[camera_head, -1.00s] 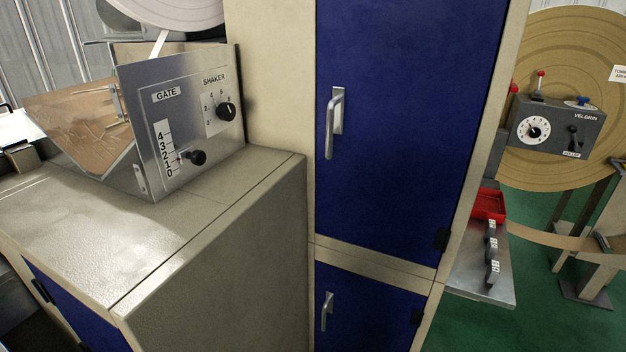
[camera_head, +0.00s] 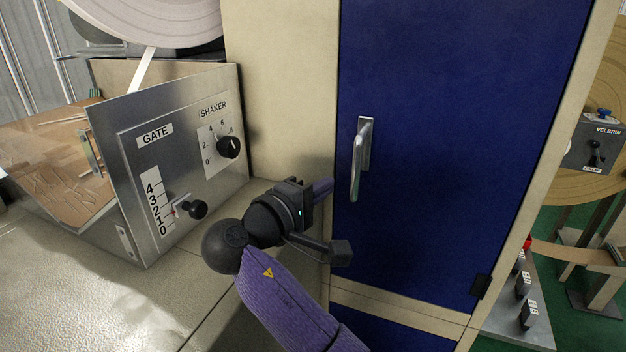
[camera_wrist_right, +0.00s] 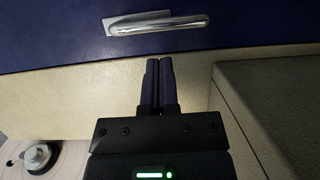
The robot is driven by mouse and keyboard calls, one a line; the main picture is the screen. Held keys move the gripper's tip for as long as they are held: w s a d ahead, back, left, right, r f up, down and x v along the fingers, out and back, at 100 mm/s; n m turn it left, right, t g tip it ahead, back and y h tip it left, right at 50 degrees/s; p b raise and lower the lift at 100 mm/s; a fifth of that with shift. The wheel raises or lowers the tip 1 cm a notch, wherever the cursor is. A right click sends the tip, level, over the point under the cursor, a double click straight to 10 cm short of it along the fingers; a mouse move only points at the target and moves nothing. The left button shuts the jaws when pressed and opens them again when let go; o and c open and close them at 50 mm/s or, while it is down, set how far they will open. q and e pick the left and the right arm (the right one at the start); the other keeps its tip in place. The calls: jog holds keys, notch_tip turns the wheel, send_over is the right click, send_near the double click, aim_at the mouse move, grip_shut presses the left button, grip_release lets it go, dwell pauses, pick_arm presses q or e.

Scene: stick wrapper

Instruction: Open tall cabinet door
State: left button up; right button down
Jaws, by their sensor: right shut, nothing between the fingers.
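The tall cabinet's blue upper door (camera_head: 440,150) is closed in its beige frame. Its silver upright handle (camera_head: 361,158) is near the door's left edge. My right gripper (camera_head: 322,187) is left of and a little below the handle, in front of the beige frame edge, apart from the handle. In the right wrist view its two fingers (camera_wrist_right: 159,62) are together with nothing between them, and the handle (camera_wrist_right: 157,23) lies beyond their tips on the blue door (camera_wrist_right: 250,30). My left gripper does not show.
A metal control box (camera_head: 185,165) with GATE and SHAKER knobs stands on the beige counter (camera_head: 60,290) to the left. Below the upper door is part of a lower blue door (camera_head: 395,328). A grey VELBRIN box (camera_head: 597,148) is at the far right.

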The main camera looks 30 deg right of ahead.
aim_at(345, 173)
jog(key=x, duration=0.6)
jog(key=shift+w+d+f, duration=0.25)
jog(key=shift+w, duration=0.15)
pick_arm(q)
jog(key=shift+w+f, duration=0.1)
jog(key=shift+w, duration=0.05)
pick_arm(e)
jog(key=shift+w+d, duration=0.15)
